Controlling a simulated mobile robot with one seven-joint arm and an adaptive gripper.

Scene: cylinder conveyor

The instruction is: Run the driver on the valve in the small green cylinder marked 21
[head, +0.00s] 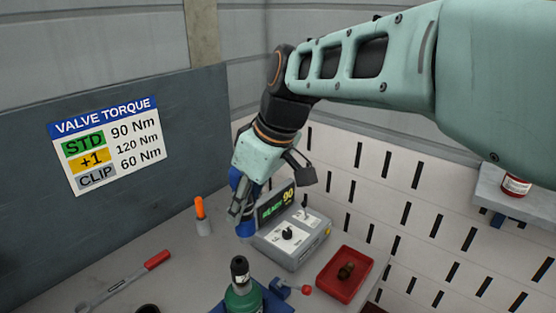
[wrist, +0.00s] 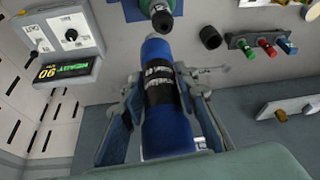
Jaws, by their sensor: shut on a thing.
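My gripper (head: 240,206) is shut on a blue driver with a black printed band (wrist: 160,100). In the head view the driver's blue lower end (head: 246,228) shows below the fingers. A small green cylinder (head: 243,298) with a dark valve top (head: 239,268) stands in a blue holder at the bottom of the head view. The driver is above and behind it, apparently apart from the valve. The wrist view shows the green cylinder (wrist: 168,6) at the top, just beyond the driver's end. I cannot read a number 21 on it.
A grey control box (head: 292,240) with a display reading 90 stands behind the cylinder. A red tray (head: 347,290) holds a brass fitting at the right. A red-handled wrench (head: 125,282) and an orange-handled tool (head: 200,209) are at the left. A torque chart (head: 108,144) hangs behind.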

